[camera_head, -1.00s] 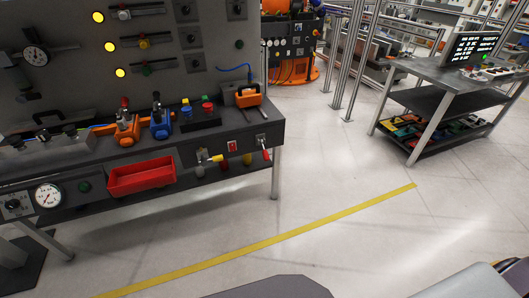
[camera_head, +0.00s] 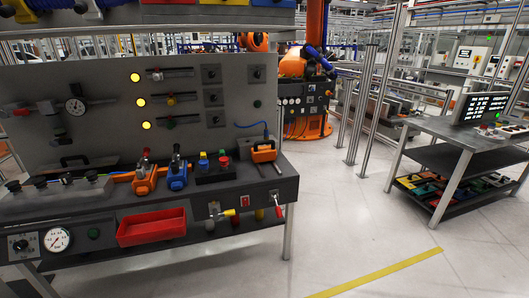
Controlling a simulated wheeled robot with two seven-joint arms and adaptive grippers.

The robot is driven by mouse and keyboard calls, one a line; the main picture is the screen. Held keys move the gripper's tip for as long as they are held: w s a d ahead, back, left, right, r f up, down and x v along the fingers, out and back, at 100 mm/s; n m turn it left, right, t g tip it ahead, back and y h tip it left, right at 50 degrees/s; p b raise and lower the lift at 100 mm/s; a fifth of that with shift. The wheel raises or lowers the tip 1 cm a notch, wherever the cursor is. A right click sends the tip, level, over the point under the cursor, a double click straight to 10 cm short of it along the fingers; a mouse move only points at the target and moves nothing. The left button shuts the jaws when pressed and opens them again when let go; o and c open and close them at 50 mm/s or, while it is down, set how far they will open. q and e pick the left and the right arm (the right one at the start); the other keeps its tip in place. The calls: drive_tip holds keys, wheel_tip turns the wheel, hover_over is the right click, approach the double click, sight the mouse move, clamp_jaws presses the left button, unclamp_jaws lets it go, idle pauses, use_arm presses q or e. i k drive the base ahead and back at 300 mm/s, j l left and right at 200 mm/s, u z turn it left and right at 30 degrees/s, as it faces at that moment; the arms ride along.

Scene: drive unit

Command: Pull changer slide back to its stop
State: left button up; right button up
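A dark workbench (camera_head: 290,188) with a grey upright panel (camera_head: 225,95) stands at the left. Three small slide-like fittings sit on the panel in a column: a top one (camera_head: 178,74), a middle one with a yellow part (camera_head: 180,98) and a lower one with a green part (camera_head: 183,122). Each has a lit yellow lamp to its left. An orange device (camera_head: 265,153) with dark rods and a blue cable sits at the bench's right end. I cannot tell which of these is the changer slide. Neither of my grippers is in view.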

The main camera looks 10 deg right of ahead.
sight(266, 153)
drive_tip(key=i+l, duration=0.35)
drive_tip(key=l, duration=0.15)
drive_tip(key=i+l, duration=0.4)
drive_tip(key=i+l+u, duration=0.1)
drive_tip(key=i+l, duration=0.25)
drive_tip(key=l, duration=0.2)
drive_tip(key=i+l, duration=0.35)
drive_tip(key=l, duration=0.2)
